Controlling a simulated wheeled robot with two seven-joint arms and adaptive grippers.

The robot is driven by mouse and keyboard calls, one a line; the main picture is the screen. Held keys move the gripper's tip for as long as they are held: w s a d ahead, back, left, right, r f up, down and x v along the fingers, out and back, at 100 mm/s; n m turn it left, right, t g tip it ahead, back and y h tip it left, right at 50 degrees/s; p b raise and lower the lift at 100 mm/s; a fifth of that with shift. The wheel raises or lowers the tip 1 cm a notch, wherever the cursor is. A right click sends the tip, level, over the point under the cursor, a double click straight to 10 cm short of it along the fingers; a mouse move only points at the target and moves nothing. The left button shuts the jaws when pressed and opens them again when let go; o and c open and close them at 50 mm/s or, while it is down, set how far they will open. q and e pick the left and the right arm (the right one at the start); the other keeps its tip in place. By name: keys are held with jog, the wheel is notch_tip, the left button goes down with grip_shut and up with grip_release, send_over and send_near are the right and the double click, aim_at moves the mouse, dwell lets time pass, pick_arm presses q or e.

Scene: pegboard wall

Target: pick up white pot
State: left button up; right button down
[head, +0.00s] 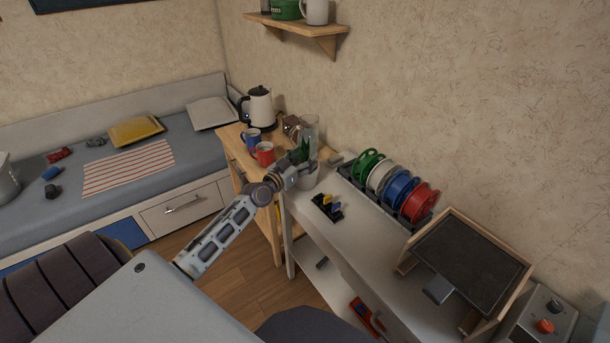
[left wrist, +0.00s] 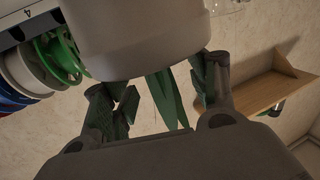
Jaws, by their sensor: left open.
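The white pot (head: 307,182) stands at the left end of the white shelf unit, with green leaves rising out of it. In the head view my left gripper (head: 300,170) is over it and hides part of it. In the left wrist view the pot (left wrist: 135,35) fills the upper middle, close to the fingers, with its green leaves (left wrist: 166,98) between them. My left gripper (left wrist: 160,88) is open, its two fingers on either side of the leaves near the pot's rim. I cannot tell whether they touch it. My right gripper is not in view.
A rack of coloured spools (head: 390,190) and a small dark-and-yellow item (head: 328,205) are on the shelf unit. A glass jar (head: 309,132), a red mug (head: 264,153), a blue mug (head: 252,137) and a white kettle (head: 260,106) stand on the wooden table beyond. A wall shelf (head: 297,27) is above.

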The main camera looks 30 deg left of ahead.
pick_arm(q)
jog(key=shift+w, duration=0.35)
dwell(0.3)
grip_shut()
dwell(0.5)
